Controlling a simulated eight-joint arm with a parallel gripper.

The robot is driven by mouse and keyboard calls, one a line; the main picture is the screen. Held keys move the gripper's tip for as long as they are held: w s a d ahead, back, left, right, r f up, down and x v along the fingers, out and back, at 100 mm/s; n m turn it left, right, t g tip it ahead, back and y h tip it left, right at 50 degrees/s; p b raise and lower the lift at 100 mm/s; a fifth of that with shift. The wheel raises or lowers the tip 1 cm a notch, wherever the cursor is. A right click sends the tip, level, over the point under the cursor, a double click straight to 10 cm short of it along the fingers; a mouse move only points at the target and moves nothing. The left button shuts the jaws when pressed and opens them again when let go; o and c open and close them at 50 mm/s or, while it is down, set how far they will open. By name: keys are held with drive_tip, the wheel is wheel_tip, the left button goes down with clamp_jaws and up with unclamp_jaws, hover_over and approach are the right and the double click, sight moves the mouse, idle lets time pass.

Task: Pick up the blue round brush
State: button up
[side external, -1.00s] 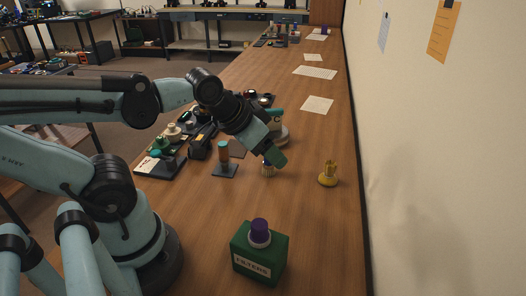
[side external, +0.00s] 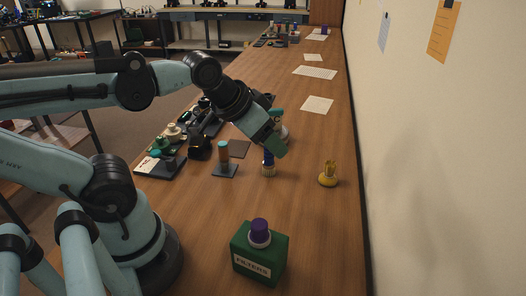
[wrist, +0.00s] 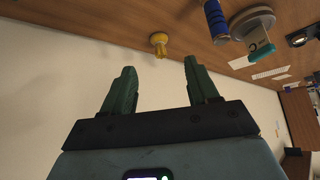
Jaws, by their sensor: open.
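The blue round brush (side external: 268,168) stands upright on the wooden bench, its blue handle up and a pale ribbed part at the bottom. One finger of my gripper (side external: 281,130) hides part of its top in the side view. In the wrist view the brush (wrist: 216,20) is at the top edge, right of my gripper (wrist: 159,66) and cut off by the frame. My gripper is open, with nothing between its fingers, and appears to be above the brush's level.
A yellow brush-like piece (side external: 328,176) stands right of the brush. A copper-coloured cylinder on a dark base (side external: 224,170) stands to the left. A green filters box with a purple knob (side external: 259,252) is in front. A wall (side external: 430,170) borders the bench's right side.

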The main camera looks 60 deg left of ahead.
drive_tip(key=w+a+r+n+t+h, duration=0.15)
drive_tip(key=a+n+h, duration=0.4)
drive_tip(key=n, duration=0.85)
drive_tip(key=w+a+r+n+t+h, duration=0.1)
drive_tip(key=a+n+t+h, duration=0.1)
drive_tip(key=a+n, duration=0.95)
drive_tip(key=n, duration=0.3)
approach(269, 156)
wheel_tip(269, 156, up, 2)
drive_tip(key=w, duration=0.3)
drive_tip(key=shift+h, duration=0.25)
drive_tip(key=shift+r+x, duration=0.2)
drive_tip(key=shift+x, duration=3.5)
drive_tip(key=shift+d, duration=0.1)
drive_tip(key=shift+c, duration=0.2)
clamp_jaws()
